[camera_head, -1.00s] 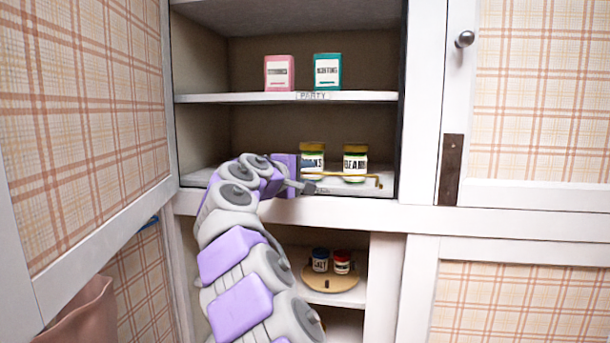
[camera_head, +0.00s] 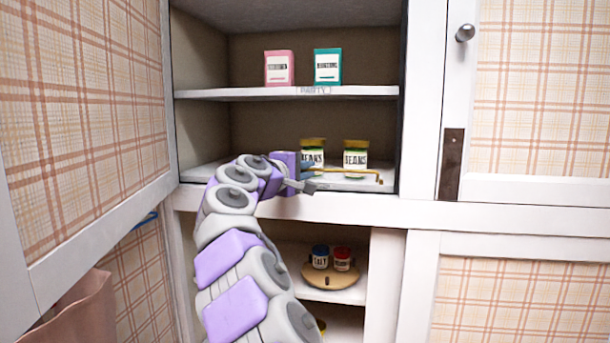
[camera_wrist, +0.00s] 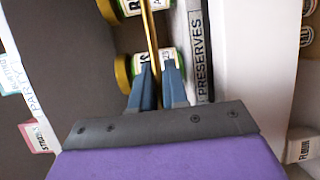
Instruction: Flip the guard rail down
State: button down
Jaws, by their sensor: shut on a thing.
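The guard rail (camera_head: 350,171) is a thin brass bar along the front of the middle cupboard shelf. It stands up, crossing in front of two BEANS jars (camera_head: 355,157) with yellow lids. My gripper (camera_head: 312,170) is at the rail's left part, from the front left. In the wrist view, my gripper's blue-grey fingers (camera_wrist: 158,80) are shut on the brass rail (camera_wrist: 151,35), which runs up the picture from between them. The jars (camera_wrist: 143,68) are close behind the rail and fingers. The fingertips' exact contact is partly hidden.
The PRESERVES shelf edge (camera_wrist: 200,55) is beside my fingers. A pink box (camera_head: 279,67) and a teal box (camera_head: 327,66) stand on the shelf above. Below, two small jars stand on a round wooden turntable (camera_head: 330,279). An open plaid door (camera_head: 80,120) is on the left.

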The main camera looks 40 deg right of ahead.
jog(key=shift+s+a+f+h+b, duration=0.15)
jog(key=shift+f+h+b, duration=0.4)
jog(key=shift+b, duration=0.6)
jog(key=shift+s+f+m+t+h+b, duration=0.15)
jog(key=shift+f+m+t+h+b, duration=0.15)
jog(key=shift+m+h+b, duration=0.45)
jog(key=h, duration=0.1)
jog(key=m+h, duration=0.1)
jog(key=shift+a+f+h, duration=0.2)
jog(key=shift+f+h, duration=0.1)
jog(key=shift+f+m+h, duration=0.45)
jog(key=shift+m+h, duration=0.1)
jog(key=shift+h, duration=0.05)
jog(key=shift+s+a, duration=0.1)
jog(key=c, duration=1.2)
grip_release()
jog(key=shift+a, duration=0.1)
